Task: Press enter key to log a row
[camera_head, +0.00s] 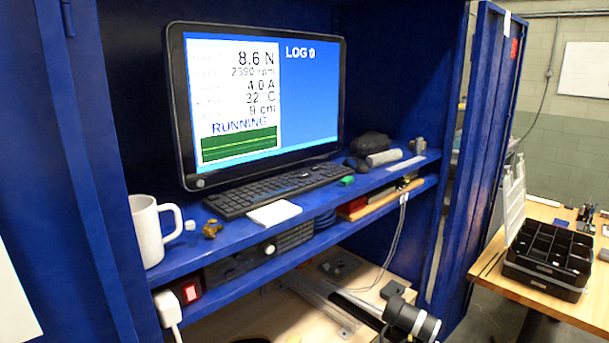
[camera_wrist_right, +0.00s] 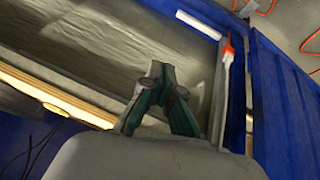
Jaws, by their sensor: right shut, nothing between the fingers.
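The black keyboard (camera_head: 275,191) lies on the blue shelf below the monitor (camera_head: 262,98). The enter key is too small to pick out. The monitor reads "LOG 0", "RUNNING", 8.6 N, 4.0 A, 32 C and 9 cm, with a green trace below. My right gripper (camera_wrist_right: 161,72) shows in the right wrist view, shut and empty, with green pads and the tips together. The keyboard is not in that view, so I cannot tell the gripper's distance from it. My left gripper is not in view.
On the shelf (camera_head: 225,232) stand a white mug (camera_head: 152,230), a brass fitting (camera_head: 212,229), a white pad (camera_head: 274,213), a green item (camera_head: 347,180) and a dark mouse (camera_head: 357,164). The blue cabinet door (camera_head: 478,150) stands open at right, beside a table with a black organizer (camera_head: 550,253).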

